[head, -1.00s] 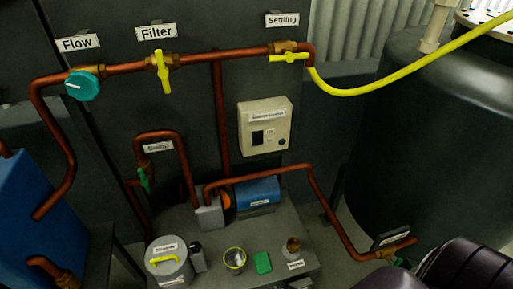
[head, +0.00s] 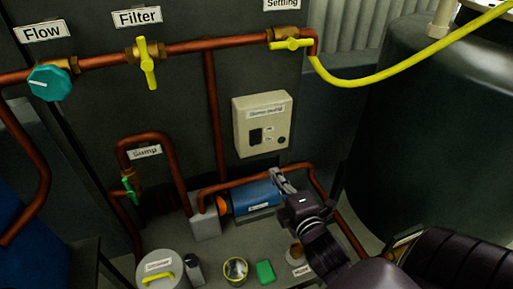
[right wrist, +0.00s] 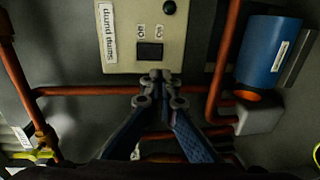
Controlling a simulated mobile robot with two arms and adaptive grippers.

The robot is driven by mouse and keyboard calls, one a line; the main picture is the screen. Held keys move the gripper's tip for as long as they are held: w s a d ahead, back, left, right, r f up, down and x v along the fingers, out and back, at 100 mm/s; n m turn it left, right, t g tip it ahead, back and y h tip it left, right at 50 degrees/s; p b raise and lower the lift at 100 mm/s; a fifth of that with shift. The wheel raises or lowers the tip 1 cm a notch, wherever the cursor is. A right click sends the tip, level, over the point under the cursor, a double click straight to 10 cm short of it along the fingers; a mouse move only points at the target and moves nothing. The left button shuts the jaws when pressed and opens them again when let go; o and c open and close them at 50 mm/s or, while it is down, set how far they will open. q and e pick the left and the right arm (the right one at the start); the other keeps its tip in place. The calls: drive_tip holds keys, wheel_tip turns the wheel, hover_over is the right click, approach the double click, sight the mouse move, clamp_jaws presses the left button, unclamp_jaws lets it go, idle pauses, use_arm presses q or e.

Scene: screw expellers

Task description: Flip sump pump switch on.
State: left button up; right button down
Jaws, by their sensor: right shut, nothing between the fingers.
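My right gripper (head: 278,178) is below the box, in front of the blue pump motor (head: 252,199). In the right wrist view its closed fingertips (right wrist: 157,76) are empty and appear just past the box's edge, near the rocker. My left gripper is not in view.
Copper pipes (head: 211,110) run around the box and motor. A yellow filter valve (head: 148,64), teal flow knob (head: 49,83) and yellow settling valve (head: 291,44) are above. A dark tank (head: 430,140) stands at right.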

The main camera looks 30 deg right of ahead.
sight(256, 143)
drive_tip(key=shift+r, duration=0.2)
drive_tip(key=p+x, duration=0.1)
drive_tip(key=x, duration=1.3)
